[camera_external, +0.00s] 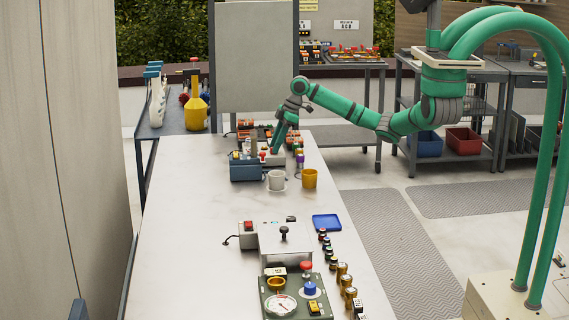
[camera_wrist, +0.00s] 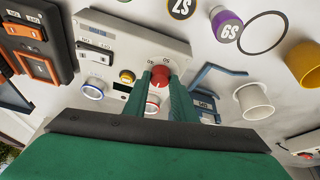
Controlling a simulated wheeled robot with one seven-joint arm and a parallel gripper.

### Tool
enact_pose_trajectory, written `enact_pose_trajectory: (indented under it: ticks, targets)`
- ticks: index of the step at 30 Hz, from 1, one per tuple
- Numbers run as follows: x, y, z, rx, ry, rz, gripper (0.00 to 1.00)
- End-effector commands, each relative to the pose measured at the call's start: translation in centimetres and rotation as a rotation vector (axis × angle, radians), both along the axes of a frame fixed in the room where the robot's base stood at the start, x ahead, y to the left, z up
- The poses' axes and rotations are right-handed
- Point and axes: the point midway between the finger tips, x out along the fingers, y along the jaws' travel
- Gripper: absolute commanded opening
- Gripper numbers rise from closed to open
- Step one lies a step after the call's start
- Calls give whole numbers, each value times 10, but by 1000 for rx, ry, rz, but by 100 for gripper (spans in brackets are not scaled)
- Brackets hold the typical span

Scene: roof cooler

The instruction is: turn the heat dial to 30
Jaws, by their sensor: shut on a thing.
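A red dial (camera_wrist: 160,77) sits on a pale grey control panel (camera_wrist: 105,30) in the wrist view. Small printed numbers stand beside the dial; they are upside down and too small to read surely. My gripper (camera_wrist: 161,84) is shut on the red dial, with one green finger on each side of it. The dial's pointer and exact setting cannot be made out. In the external view my gripper (camera_external: 275,150) reaches down to the devices at the far part of the white table (camera_external: 195,240), and the dial is hidden there.
A yellow button (camera_wrist: 127,76) and white knobs with coloured rings (camera_wrist: 95,88) sit close to the dial. A white cup (camera_external: 276,180) and a yellow cup (camera_external: 310,179) stand near the arm. A blue box (camera_external: 244,172) is to the left.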

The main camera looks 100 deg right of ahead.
Motion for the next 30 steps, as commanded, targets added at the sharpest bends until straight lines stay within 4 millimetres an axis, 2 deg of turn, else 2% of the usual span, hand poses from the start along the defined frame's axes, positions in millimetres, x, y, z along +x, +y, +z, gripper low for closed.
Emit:
enact_pose_trajectory:
  ticks: [11,30]
  targets:
    - [1,2,-1,2,-1,-111,2]
    - [2,6,-1,1,2,-680,2]
